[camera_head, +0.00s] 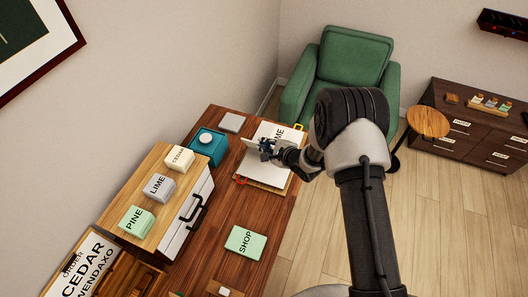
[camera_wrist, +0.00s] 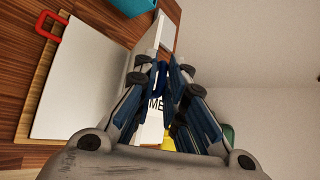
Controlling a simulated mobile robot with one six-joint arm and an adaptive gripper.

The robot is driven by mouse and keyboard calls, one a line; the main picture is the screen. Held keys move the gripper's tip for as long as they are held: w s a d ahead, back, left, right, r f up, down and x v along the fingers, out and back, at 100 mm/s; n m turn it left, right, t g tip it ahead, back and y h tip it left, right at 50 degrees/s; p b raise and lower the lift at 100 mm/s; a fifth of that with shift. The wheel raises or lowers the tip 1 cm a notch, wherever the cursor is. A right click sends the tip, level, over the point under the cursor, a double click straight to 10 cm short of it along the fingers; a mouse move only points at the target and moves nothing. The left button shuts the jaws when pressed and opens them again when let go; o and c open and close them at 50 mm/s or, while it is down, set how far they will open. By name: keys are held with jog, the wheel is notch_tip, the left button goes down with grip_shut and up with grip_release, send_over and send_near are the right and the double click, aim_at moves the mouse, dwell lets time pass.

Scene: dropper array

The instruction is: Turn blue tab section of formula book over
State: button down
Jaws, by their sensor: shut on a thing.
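The formula book (camera_head: 270,174) lies open on the wooden desk, its white page (camera_wrist: 85,75) wide in the wrist view. A page section (camera_head: 252,143) stands raised from the book; in the wrist view it shows as a narrow pale strip (camera_wrist: 147,42). My gripper (camera_head: 265,150) is shut on this section at its edge. The blue tab is not clearly distinguishable between the dark blue fingers (camera_wrist: 163,72). A red tab (camera_head: 241,181) sticks out at the near left, and a yellow tab (camera_head: 298,127) at the far right. Lettering ending in "ME" shows beyond the fingers.
A teal box with a white knob (camera_head: 207,139) and a grey block (camera_head: 232,122) stand left of the book. A drawer cabinet (camera_head: 187,215) bears labelled blocks. A green armchair (camera_head: 345,70) stands behind the desk.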

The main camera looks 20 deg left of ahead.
jog(key=shift+w+r, duration=0.25)
jog(key=shift+w, duration=0.25)
jog(key=shift+w+r, duration=0.25)
jog(key=shift+w, duration=0.2)
jog(key=c, duration=2)
grip_release()
jog(key=shift+d, duration=0.1)
jog(key=shift+c, duration=0.2)
jog(key=v, duration=1.2)
